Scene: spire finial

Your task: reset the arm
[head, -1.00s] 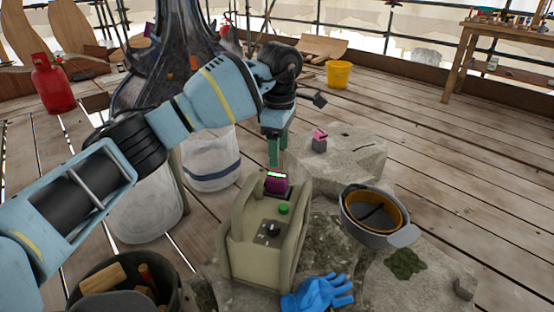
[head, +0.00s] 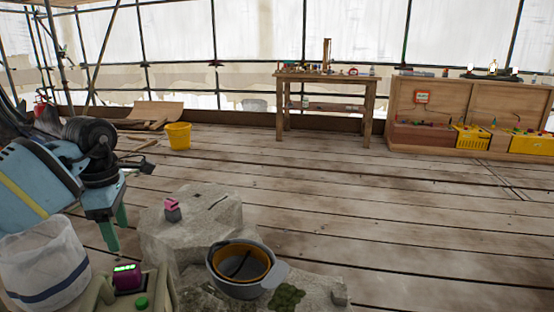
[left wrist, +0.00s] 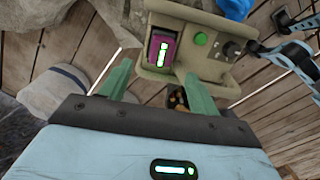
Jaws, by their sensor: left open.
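My left arm comes in from the left in the head view. My left gripper (head: 114,230) points down with green fingers, left of the stone block. In the left wrist view the two green fingers (left wrist: 160,88) stand apart with nothing between them. Beyond them is a beige box (left wrist: 218,62) with a purple device (left wrist: 162,48), a green button (left wrist: 201,39) and a dark knob. The box also shows cut off at the bottom left of the head view, with the purple device (head: 127,279) on it. My right gripper is not clearly seen.
A stone block (head: 190,230) carries a small pink-and-grey item (head: 172,209). A white sack (head: 40,262) is at left. A yellow bucket (head: 178,136), wooden table (head: 325,79) and crate (head: 425,100) stand behind open planks.

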